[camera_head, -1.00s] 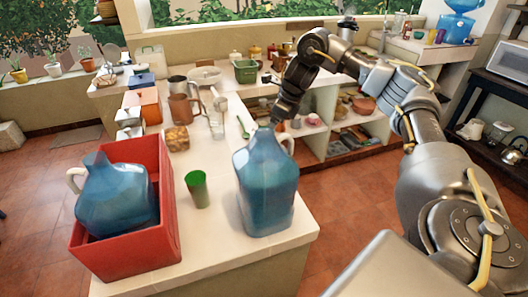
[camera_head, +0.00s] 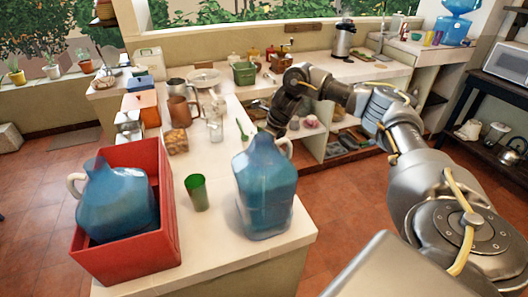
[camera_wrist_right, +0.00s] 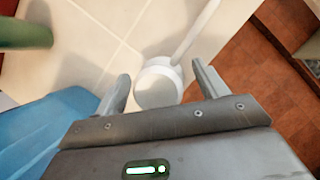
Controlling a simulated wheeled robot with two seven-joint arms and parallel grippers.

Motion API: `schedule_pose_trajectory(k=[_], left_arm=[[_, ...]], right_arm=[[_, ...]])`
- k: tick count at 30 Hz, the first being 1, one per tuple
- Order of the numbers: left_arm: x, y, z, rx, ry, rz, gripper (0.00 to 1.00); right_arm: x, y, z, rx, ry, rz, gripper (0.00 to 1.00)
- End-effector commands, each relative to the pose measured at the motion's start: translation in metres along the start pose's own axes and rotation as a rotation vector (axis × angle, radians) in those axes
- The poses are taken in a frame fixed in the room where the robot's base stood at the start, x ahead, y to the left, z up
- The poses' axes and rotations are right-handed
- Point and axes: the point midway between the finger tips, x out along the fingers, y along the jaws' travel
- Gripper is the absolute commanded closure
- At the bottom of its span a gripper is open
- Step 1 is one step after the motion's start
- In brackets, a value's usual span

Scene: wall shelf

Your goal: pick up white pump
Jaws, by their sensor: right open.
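The white pump (camera_wrist_right: 158,84) shows in the right wrist view as a round white head with a thin white tube running up to the right. It lies on the pale tiled counter. In the head view my right gripper (camera_head: 262,106) is behind the blue jug (camera_head: 265,190), and I cannot make out the pump there. My left gripper is not in view.
The blue jug stands close to my right gripper. A green cup (camera_head: 197,192) stands left of it. A red crate (camera_head: 150,250) holds another blue jug (camera_head: 115,205). Mugs, a glass (camera_head: 216,128) and boxes crowd the counter further back. The counter's right edge drops to the floor.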

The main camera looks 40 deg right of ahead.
Motion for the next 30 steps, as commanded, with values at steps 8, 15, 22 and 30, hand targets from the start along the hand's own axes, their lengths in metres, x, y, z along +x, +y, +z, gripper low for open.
schedule_pose_trajectory(k=[8, 15, 22, 30], left_arm=[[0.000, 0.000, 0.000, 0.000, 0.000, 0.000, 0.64], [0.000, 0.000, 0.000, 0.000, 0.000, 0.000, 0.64], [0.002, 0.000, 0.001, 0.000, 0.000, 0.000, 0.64], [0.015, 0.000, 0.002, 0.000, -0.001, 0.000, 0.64]], right_arm=[[0.000, 0.000, 0.000, -0.001, 0.000, 0.001, 0.54], [0.000, 0.000, 0.000, 0.000, -0.001, 0.001, 0.78], [-0.004, 0.000, 0.002, -0.001, -0.002, 0.000, 0.78], [-0.047, 0.000, 0.021, -0.001, -0.006, -0.002, 0.78]])
